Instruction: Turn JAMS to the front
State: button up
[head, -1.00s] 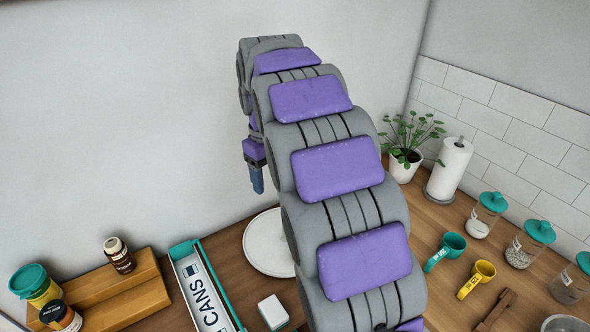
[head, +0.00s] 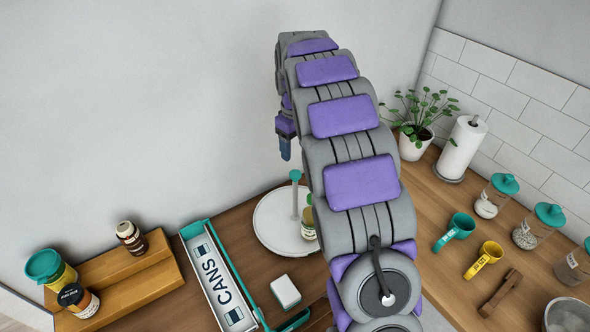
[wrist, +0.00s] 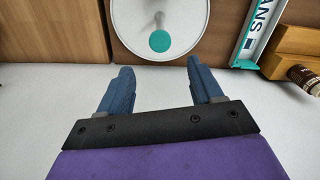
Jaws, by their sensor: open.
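A white round turntable (head: 275,222) stands on the wooden counter, with an upright post topped by a teal knob (head: 296,175). A small jar (head: 308,222) stands at its right side, partly hidden by my arm. No JAMS lettering is readable in these frames. My gripper (head: 285,150) is raised above and behind the turntable, near the wall, pointing down. In the wrist view my gripper (wrist: 162,78) has its two blue fingers apart with nothing between them. The turntable (wrist: 125,38) and the teal knob (wrist: 159,41) lie beyond the fingertips.
A tray marked CANS (head: 222,285) lies left of the turntable, and a white block (head: 286,291) lies in front. A wooden step rack (head: 140,276) with bottles and tubs is at the left.

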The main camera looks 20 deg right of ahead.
aim_at(295, 173)
notch_tip(295, 173, down, 9)
jog(key=shift+f, duration=0.2)
dwell(0.3)
grip_shut()
dwell(0.4)
